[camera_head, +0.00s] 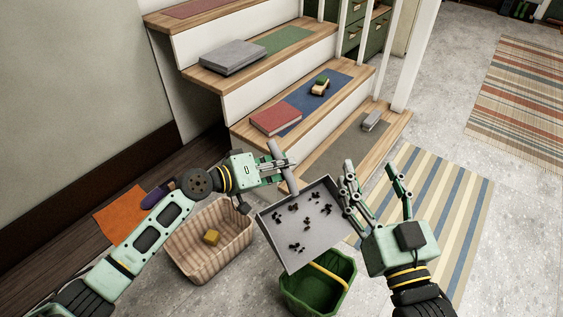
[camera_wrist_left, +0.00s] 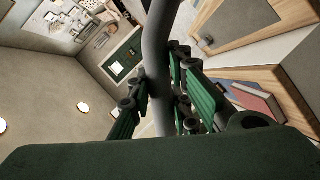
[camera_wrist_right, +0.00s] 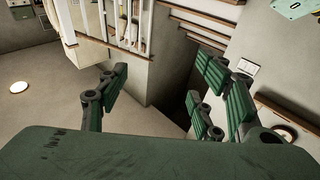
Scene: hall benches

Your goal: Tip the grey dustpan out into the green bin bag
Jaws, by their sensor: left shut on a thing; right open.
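The grey dustpan (camera_head: 318,234) is in the middle of the head view, with several small dark bits lying in it. My left gripper (camera_head: 281,170) is shut on its handle, which also shows between the fingers in the left wrist view (camera_wrist_left: 158,60). The pan looks roughly level. A green open-topped container with a yellow handle (camera_head: 318,292) stands on the floor below its near right edge; the pan partly covers it from view. My right gripper (camera_head: 377,172) is open and empty, to the right of the pan. Whether its left finger touches the pan's edge cannot be told.
A wicker basket (camera_head: 190,262) holding a yellow block (camera_head: 211,237) stands left of the green container. Wooden stairs (camera_head: 250,128) rise behind, carrying a red book (camera_head: 276,119), grey book (camera_head: 232,57) and toy car (camera_head: 321,86). A striped rug (camera_head: 445,205) lies at right.

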